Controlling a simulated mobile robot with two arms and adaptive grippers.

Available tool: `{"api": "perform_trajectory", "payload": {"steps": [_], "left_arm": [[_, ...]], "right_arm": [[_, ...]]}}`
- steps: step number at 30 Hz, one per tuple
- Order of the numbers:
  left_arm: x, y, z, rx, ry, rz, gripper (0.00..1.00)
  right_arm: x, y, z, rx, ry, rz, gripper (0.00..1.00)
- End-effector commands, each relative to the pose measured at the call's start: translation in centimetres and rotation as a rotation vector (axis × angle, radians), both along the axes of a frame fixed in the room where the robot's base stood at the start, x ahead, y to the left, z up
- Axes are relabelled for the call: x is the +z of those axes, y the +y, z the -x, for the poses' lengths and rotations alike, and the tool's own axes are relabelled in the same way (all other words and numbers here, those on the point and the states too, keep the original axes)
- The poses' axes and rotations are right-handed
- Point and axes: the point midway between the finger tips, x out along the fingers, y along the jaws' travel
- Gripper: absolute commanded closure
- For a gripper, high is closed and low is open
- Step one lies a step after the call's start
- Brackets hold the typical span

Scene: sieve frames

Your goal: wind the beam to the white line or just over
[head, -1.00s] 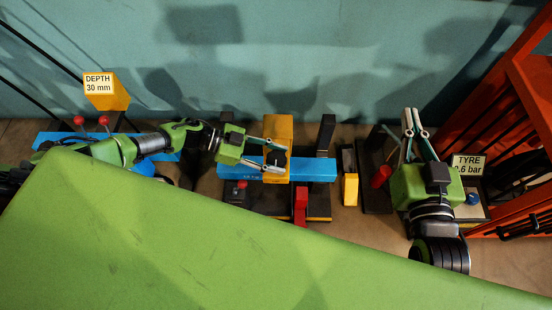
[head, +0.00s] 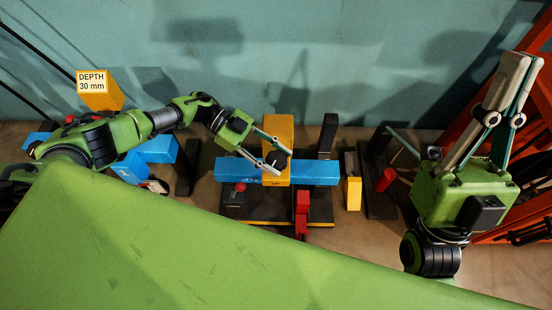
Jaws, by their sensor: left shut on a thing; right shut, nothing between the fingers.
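A small dark knob or handle (head: 277,159) sits at the front of the yellow block. My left gripper (head: 277,164) comes in from the upper left and is shut on this dark handle. Its fingers partly cover the handle and the beam's top edge. My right gripper (head: 530,62) is shut and empty, raised at the right, well apart from the beam, with its fingers pointing up. I cannot make out a white line on the stand.
A red block (head: 302,205) stands in front of the beam. A small yellow block (head: 353,192) and a red cylinder (head: 386,179) are to its right. A yellow "DEPTH 30 mm" sign (head: 92,82) stands at the left. A green surface (head: 180,245) fills the foreground.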

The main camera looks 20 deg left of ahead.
Motion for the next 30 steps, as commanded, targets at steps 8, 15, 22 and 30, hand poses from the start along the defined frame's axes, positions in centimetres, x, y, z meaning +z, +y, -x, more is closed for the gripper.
{"api": "perform_trajectory", "payload": {"steps": [8,15,22,30], "left_arm": [[-0.2,-0.13,0.09,-0.011,-0.003,-0.003,0.8],[-0.22,-0.17,0.12,-0.009,-0.002,-0.002,0.51],[-0.13,-0.11,0.08,-0.009,-0.001,-0.001,0.41],[0.27,0.8,-0.18,-0.006,-0.001,-0.002,0.41]], "right_arm": [[0.17,-0.11,0.53,0.002,-0.025,-0.009,1.0],[0.17,-0.11,0.52,0.001,-0.025,-0.007,1.0],[0.2,-0.12,0.52,0.001,-0.025,-0.007,1.0],[0.13,-0.1,0.46,0.002,-0.022,-0.008,1.0]]}}
